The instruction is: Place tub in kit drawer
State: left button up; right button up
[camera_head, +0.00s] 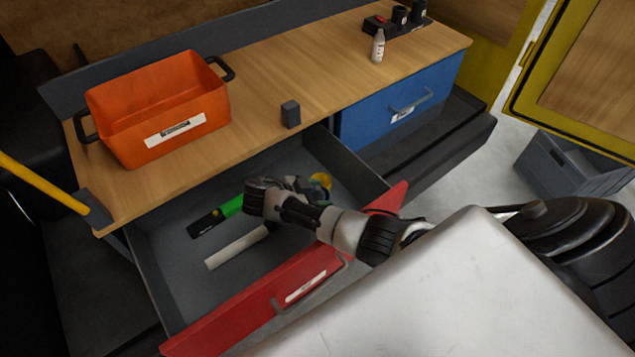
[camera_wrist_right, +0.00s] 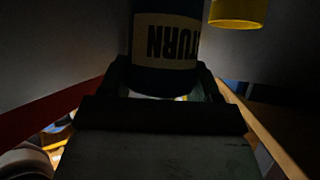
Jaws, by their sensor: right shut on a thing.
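The kit drawer (camera_head: 180,280) with a red front stands open below the wooden worktop. My right gripper (camera_head: 268,196) is over the drawer's inside. In the right wrist view the gripper (camera_wrist_right: 165,85) is shut on a dark, round tub (camera_wrist_right: 165,70) with a pale label that shows part of a word. In the head view the hand hides most of the tub, and I cannot tell whether it touches the drawer floor. My left gripper is not in view.
In the drawer lie a green and black item (camera_head: 228,210), a pale bar (camera_head: 235,248) and a yellow round thing (camera_head: 321,180), also in the wrist view (camera_wrist_right: 238,12). An orange bin (camera_head: 190,100), a dark block (camera_head: 290,114) and a white bottle (camera_head: 378,47) stand on the worktop. A blue drawer (camera_head: 370,115) is shut.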

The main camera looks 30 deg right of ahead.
jog(key=shift+w+f, duration=0.1)
jog(key=shift+f, duration=0.25)
jog(key=shift+f+b, duration=0.5)
jog(key=shift+f, duration=0.1)
jog(key=o, duration=1.3)
jog(key=shift+r, duration=0.2)
jog(key=shift+r+p, duration=0.45)
jog(key=shift+p, duration=0.2)
jog(key=p+v, duration=0.1)
jog(key=v, duration=1.1)
jog(key=shift+p, duration=0.4)
